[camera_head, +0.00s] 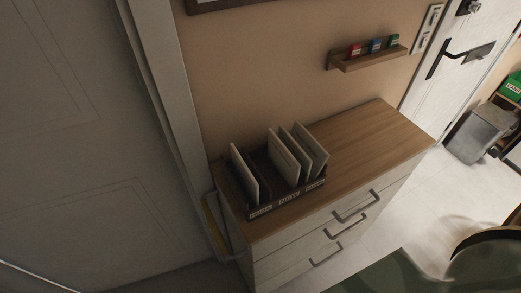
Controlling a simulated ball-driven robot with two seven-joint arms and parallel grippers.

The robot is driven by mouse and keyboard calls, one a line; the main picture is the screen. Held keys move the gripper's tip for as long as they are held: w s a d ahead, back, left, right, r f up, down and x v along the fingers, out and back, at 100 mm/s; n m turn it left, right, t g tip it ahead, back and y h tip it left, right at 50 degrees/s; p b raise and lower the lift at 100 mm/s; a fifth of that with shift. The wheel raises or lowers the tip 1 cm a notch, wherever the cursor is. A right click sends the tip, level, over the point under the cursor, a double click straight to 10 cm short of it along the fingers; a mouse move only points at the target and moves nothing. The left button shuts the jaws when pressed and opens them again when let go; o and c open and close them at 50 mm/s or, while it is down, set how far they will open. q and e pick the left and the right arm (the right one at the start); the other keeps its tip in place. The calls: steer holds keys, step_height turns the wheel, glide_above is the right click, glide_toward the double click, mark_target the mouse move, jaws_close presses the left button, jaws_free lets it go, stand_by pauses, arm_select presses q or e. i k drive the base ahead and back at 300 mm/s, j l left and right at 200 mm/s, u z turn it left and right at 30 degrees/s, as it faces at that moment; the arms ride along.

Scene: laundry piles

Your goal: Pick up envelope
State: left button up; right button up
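Several pale, flat, envelope-like pieces stand upright and slightly tilted in a dark sorter (262,209) on top of a wooden dresser. One envelope (244,175) stands alone in the left compartment. Three more stand close together on the right: one envelope (283,159), a second envelope (296,152) and a third envelope (312,147). Their lower edges are hidden inside the sorter. The sorter has small labels on its front, too small to read. Neither of my grippers shows in the head view.
The dresser top (372,131) is clear to the right of the sorter. Its drawers have dark handles (356,207). A wall shelf (368,58) holds small coloured boxes. A grey bin (478,133) stands by the white door (462,45). A grey door (70,130) fills the left.

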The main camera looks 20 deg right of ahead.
mark_target(285, 164)
steer(key=j, duration=0.2)
steer(key=i+j+z, duration=0.15)
steer(key=j+z, duration=0.3)
steer(key=j, duration=0.15)
steer(key=j+z, duration=0.4)
steer(key=j, duration=0.15)
steer(key=z, duration=1)
steer(key=i+l+u, duration=0.15)
steer(key=l, duration=0.2)
